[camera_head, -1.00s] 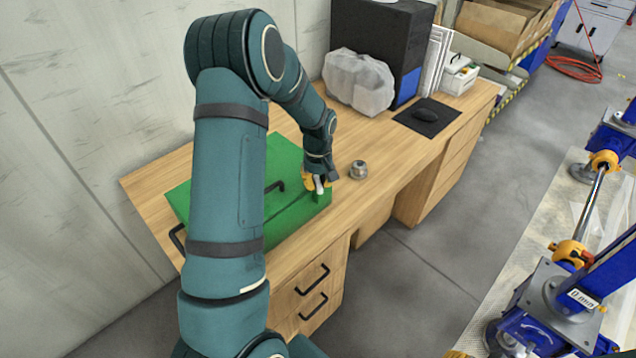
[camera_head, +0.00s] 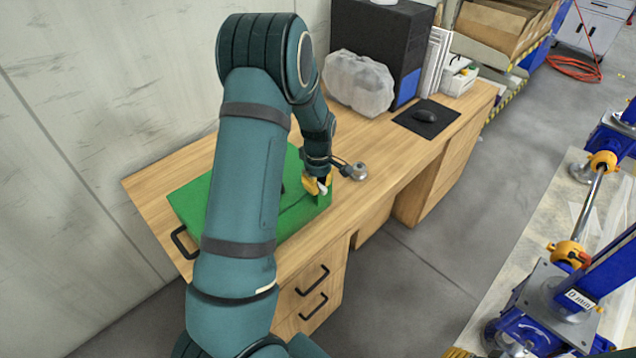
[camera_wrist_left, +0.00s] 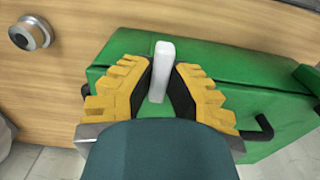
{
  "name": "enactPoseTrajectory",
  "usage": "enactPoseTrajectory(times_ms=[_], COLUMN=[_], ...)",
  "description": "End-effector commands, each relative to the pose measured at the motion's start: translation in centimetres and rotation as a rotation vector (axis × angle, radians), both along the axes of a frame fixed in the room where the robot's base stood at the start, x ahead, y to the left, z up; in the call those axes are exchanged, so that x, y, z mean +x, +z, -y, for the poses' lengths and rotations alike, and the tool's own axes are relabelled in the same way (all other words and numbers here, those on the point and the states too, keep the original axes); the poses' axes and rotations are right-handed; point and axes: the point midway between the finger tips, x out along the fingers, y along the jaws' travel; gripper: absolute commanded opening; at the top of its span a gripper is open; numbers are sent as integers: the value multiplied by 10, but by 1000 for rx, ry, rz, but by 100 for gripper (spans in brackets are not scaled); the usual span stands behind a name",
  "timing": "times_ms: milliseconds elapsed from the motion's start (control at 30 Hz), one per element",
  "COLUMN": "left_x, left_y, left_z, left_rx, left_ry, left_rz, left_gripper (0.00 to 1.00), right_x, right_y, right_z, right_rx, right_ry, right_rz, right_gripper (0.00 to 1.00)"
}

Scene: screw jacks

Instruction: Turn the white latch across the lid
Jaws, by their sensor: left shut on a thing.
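The green box (camera_head: 200,196) with a closed lid sits on the wooden desk; my left arm hides much of it in the head view. The white latch (camera_wrist_left: 161,70) stands at the box's edge, between the two yellow fingers of my left gripper (camera_wrist_left: 157,84). The latch also shows small in the head view (camera_head: 322,188). My left gripper (camera_head: 318,187) is shut on the latch at the box's right end. In the wrist view the latch's far tip sticks out past the fingers. My right gripper is not clearly in view.
A small round metal piece (camera_head: 359,171) stands on the desk just right of the gripper. A plastic-wrapped bundle (camera_head: 358,82), a black computer tower (camera_head: 383,40) and a mouse on a dark mat (camera_head: 428,117) are farther back. Blue jacks (camera_head: 540,318) stand at the right.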

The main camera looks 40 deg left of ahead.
Motion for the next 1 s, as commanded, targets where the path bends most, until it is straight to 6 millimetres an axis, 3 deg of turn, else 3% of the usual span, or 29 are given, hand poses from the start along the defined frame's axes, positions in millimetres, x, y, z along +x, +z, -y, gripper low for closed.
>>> enactPoseTrajectory(times_ms=[333, 367, 433, 767, 1000], left_x=[-2, -2, -1, 0, 1], left_y=[-2, -2, -2, 0, 29], left_z=[1, 1, 1, 0, 0], left_rx=[-3, -3, -3, -1, 1], left_ry=[2, 2, 2, 2, 2], left_rz=[-5, -5, -5, -1, 4], left_gripper=[0, 20, 45, 46, 46], right_x=[0, 0, 0, 0, 0], right_y=[0, 0, 0, 0, 0], right_z=[0, 0, 0, 0, 0], right_rx=[0, 0, 0, 0, 0], right_ry=[0, 0, 0, 0, 0], right_rz=[0, 0, 0, 0, 0], right_gripper=[47, 47, 47, 47, 47])
